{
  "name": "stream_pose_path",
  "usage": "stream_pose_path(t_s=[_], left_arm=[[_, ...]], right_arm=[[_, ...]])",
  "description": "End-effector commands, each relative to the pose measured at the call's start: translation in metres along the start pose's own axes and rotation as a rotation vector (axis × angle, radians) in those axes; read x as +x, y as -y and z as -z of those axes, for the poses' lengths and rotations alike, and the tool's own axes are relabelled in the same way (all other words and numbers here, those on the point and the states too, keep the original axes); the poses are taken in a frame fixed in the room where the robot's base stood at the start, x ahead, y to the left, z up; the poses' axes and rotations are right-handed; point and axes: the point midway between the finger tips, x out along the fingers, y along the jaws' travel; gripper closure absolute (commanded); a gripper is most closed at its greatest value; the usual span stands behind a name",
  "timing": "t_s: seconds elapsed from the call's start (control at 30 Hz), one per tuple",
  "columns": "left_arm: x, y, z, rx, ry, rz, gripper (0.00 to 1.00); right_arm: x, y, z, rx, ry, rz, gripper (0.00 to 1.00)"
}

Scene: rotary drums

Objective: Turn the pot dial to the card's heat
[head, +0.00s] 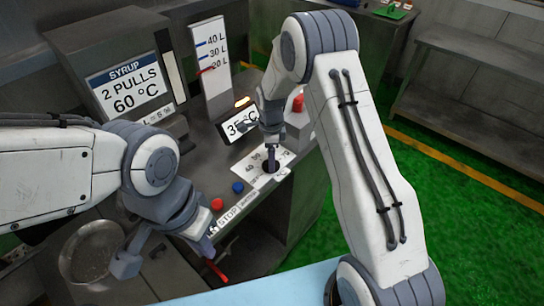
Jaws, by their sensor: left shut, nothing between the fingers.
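The card (125,85) on the grey cabinet reads "SYRUP, 2 PULLS, 60 °C". The pot dial's white scale plate (249,178) lies on the machine top, with marks that look like 40 and 50. My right gripper (270,163) points down at the dial and hides most of it. I cannot tell whether its fingers hold the knob. A small display (236,128) behind it shows a number starting with 3 and "C", partly covered by my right wrist. My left gripper (207,247) is shut and empty near the machine's front edge, close to a red lever (217,272).
A level gauge (208,62) marked 20, 30 and 40 L stands behind. A red button (217,204) and a blue button (238,187) sit on the front edge by a STOP label. A round metal pan (92,252) is at lower left. Green floor lies to the right.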

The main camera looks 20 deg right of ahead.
Motion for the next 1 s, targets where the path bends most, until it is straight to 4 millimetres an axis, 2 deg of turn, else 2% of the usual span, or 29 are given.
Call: stream_pose_path(t_s=[0.23,0.27,0.3,0.33,0.57,0.67,0.77,1.0], left_arm=[[0.0,0.0,0.0,0.0,0.0,0.0,1.0],[0.0,0.0,0.0,0.0,0.0,0.0,1.0],[0.0,0.0,0.0,0.0,0.0,0.0,1.0],[0.0,0.0,0.0,0.0,0.0,0.0,1.0],[0.0,0.0,0.0,0.0,0.0,0.0,1.0],[0.003,0.0,0.0,0.0,0.0,0.0,1.0],[0.007,0.001,0.0,0.0,0.0,0.0,1.0],[0.017,0.001,-0.001,0.001,0.0,0.0,1.0]], right_arm=[[-0.003,0.005,-0.004,0.0,0.008,0.017,0.78],[-0.003,0.005,-0.004,0.0,0.008,0.017,0.19],[-0.003,0.004,-0.004,0.0,0.008,0.016,0.04],[-0.003,0.004,-0.004,0.0,0.008,0.015,0.0],[-0.002,0.003,-0.001,0.001,0.004,0.009,0.0],[-0.008,0.003,-0.001,0.0,0.004,0.01,0.0],[-0.022,0.003,-0.001,0.0,0.005,0.012,0.0],[-0.071,0.004,-0.002,0.0,0.006,0.016,0.0]])
